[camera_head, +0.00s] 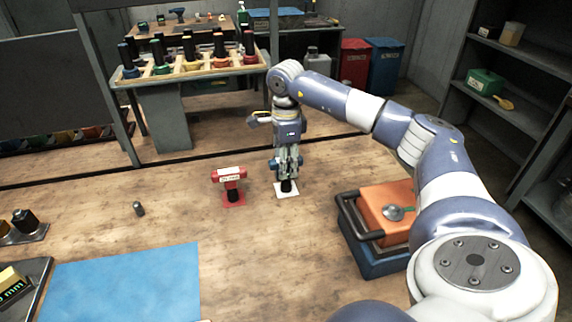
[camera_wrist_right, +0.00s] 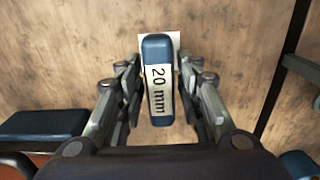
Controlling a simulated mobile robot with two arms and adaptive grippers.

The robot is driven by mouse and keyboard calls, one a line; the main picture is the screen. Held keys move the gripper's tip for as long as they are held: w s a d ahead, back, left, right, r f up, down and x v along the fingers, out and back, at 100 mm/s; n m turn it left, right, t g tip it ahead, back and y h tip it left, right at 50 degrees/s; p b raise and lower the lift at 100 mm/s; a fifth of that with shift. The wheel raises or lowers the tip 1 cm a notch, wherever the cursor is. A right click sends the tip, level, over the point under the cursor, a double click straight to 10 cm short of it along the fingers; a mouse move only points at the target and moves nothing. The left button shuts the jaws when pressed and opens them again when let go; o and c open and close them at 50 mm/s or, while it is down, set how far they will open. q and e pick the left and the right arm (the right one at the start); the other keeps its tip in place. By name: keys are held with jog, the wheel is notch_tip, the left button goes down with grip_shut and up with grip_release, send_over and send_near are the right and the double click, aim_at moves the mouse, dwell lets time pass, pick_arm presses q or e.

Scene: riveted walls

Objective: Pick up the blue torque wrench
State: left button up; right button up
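The blue torque wrench (camera_wrist_right: 158,80) has a blue handle with a white "20 mm" label and stands upright on a white square (camera_head: 287,190). In the head view it is mostly hidden by my right gripper (camera_head: 287,175), which points down over it. In the right wrist view, my right gripper (camera_wrist_right: 160,95) has its fingers on either side of the handle. Slim gaps show between fingers and handle, so it looks open around the wrench. My left gripper is not in view.
A red tool (camera_head: 231,184) stands on a red square close to the left of the gripper. An orange-and-blue toolbox (camera_head: 385,210) is to the right. A blue mat (camera_head: 120,283) lies front left, with a small grey cylinder (camera_head: 139,209) behind it. A tool rack (camera_head: 190,68) stands beyond.

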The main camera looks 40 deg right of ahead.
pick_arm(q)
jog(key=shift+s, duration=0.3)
pick_arm(e)
grip_shut()
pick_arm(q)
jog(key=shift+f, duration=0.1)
pick_arm(e)
jog(key=shift+r, duration=0.2)
jog(key=shift+r, duration=0.25)
notch_tip(320, 180, up, 2)
jog(key=shift+w+r+b, duration=0.1)
jog(key=shift+r+b, duration=0.05)
jog(key=shift+b, duration=0.3)
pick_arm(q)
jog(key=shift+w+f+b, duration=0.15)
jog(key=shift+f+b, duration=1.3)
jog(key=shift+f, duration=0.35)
pick_arm(e)
jog(key=s+a+r, duration=0.1)
jog(key=s+a, duration=0.2)
jog(key=a, duration=0.4)
jog(key=s+a+r, duration=0.1)
jog(key=s+a, duration=0.2)
jog(key=a, duration=0.5)
